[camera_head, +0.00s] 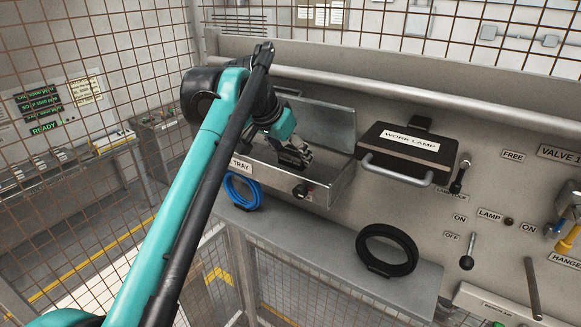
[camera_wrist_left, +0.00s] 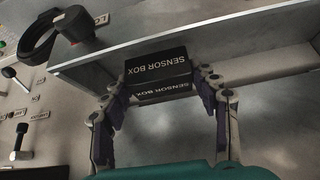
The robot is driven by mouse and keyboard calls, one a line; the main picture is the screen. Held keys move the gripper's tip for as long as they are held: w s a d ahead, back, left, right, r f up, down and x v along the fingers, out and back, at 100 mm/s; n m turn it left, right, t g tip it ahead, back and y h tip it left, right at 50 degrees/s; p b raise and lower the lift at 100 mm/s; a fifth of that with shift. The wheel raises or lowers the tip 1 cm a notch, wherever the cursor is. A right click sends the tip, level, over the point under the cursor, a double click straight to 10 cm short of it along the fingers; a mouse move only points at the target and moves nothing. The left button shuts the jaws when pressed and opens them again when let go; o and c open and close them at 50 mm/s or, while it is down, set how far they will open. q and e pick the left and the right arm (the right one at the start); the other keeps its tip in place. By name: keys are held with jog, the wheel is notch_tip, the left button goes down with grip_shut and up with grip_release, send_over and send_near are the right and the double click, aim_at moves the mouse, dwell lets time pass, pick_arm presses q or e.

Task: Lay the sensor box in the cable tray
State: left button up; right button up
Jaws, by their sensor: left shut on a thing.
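The sensor box (camera_wrist_left: 158,68) is a small black block with white lettering, held between my left gripper's fingers in the left wrist view. In the head view the box (camera_head: 291,158) is a small dark shape, partly hidden by the fingers. My left gripper (camera_head: 296,153) is shut on it, over the open top of the cable tray. The cable tray (camera_head: 331,190) is a grey metal trough on the panel, with a TRAY label at its left end. I cannot tell whether the box touches the tray floor. My right gripper is not in view.
A dark WORK LAMP case (camera_head: 402,151) with a grey handle is right of the tray. A blue cable coil (camera_head: 242,191) hangs below the tray label, and a black ring (camera_head: 387,250) is on the lower ledge. A wire-mesh fence (camera_head: 110,60) stands behind my arm.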

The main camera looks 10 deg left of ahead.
aim_at(291, 166)
pick_arm(q)
jog(key=shift+f, duration=0.4)
jog(key=f, duration=0.2)
jog(key=w+f, duration=0.1)
jog(key=shift+d+f+p, duration=0.2)
jog(key=shift+f+p, duration=0.1)
jog(key=shift+f, duration=0.3)
jog(key=shift+s+a, duration=0.15)
jog(key=shift+s, duration=0.2)
jog(key=shift+f, duration=0.1)
jog(key=o, duration=1.2)
jog(key=shift+w, duration=0.2)
jog(key=shift+c, duration=0.2)
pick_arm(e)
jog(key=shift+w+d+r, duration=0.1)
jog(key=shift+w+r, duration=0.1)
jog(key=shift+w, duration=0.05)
pick_arm(q)
jog(key=shift+s, duration=0.1)
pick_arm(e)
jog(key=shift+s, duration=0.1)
